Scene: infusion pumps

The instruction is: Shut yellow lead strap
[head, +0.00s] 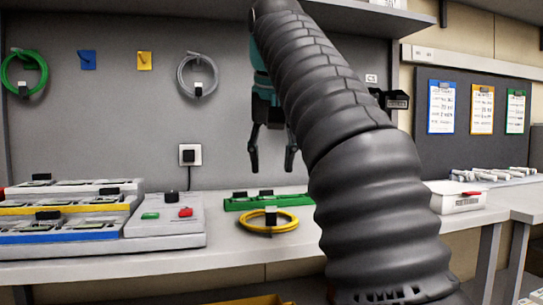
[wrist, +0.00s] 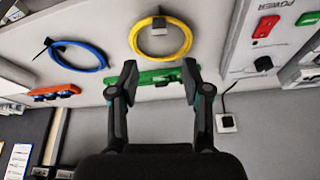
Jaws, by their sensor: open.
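A yellow lead (head: 283,226) lies coiled on the bench, and it also shows at the top middle of the wrist view (wrist: 188,38). A dark strap (head: 270,214) sits on the coil's far side in the head view; a dark strap piece (wrist: 160,24) also shows within the coil in the wrist view. I cannot tell whether the strap is open or shut. My gripper (head: 272,160) is open and empty, pointing down above the bench behind the coil. In the wrist view its fingertips (wrist: 160,72) are apart, in line with the coil.
A green block (head: 240,203) sits behind the coil. A grey power box (head: 165,225) and stacked pumps (head: 60,222) stand left. A blue coil (wrist: 78,54) with a projecting dark strap and an orange block (wrist: 55,90) show in the wrist view. My arm hides part of the bench.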

